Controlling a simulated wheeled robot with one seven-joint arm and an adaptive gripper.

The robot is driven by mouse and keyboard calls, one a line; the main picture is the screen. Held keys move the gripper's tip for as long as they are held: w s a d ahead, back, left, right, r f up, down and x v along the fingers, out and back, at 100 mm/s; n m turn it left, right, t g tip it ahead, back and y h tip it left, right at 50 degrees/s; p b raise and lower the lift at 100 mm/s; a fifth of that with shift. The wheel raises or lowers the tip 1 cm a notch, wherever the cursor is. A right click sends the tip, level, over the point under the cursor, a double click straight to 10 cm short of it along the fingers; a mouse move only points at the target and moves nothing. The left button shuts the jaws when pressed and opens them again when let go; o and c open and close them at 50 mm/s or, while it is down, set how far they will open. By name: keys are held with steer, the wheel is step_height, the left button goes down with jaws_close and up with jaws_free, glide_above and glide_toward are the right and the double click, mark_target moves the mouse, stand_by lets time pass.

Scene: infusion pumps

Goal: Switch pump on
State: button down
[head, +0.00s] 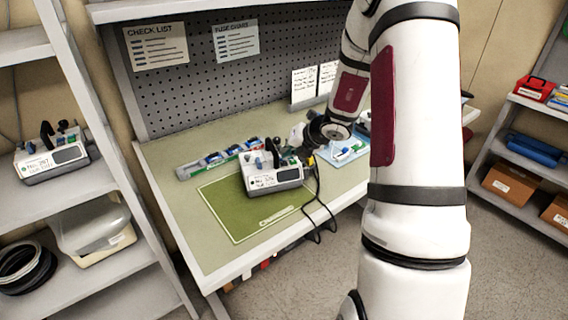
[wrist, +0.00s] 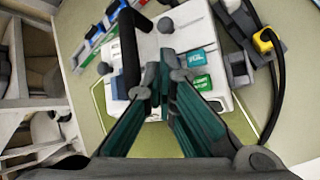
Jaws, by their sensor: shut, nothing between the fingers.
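In the wrist view the pump's white top (wrist: 197,32) lies below my gripper, with a teal "VOL" label and a green button (wrist: 197,84) to the right of the fingertips. My gripper (wrist: 166,76) is shut and empty, its fingertips over the pump's top; I cannot tell whether they touch it. A dark handle (wrist: 130,48) rises just left of the fingertips. In the head view the fingers are hard to make out.
A second pump (head: 50,162) stands on the left shelf. The green mat (head: 238,219) is clear in front of the pump. A rack of colored items (head: 215,160) lies behind it, a blue tray (head: 350,155) to the right. A black cable (head: 318,205) hangs off the bench edge.

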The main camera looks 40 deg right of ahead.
mark_target(286, 162)
steer(key=shift+f, duration=0.25)
steer(key=shift+f+b, duration=0.2)
steer(key=shift+b, duration=0.25)
steer(key=shift+f+b, duration=0.45)
stand_by(0.9)
stand_by(0.4)
steer(key=shift+r+p, duration=0.75)
steer(key=shift+r, duration=0.15)
steer(key=shift+r, duration=0.1)
step_height(286, 162, up, 5)
steer(key=p, duration=0.4)
stand_by(0.6)
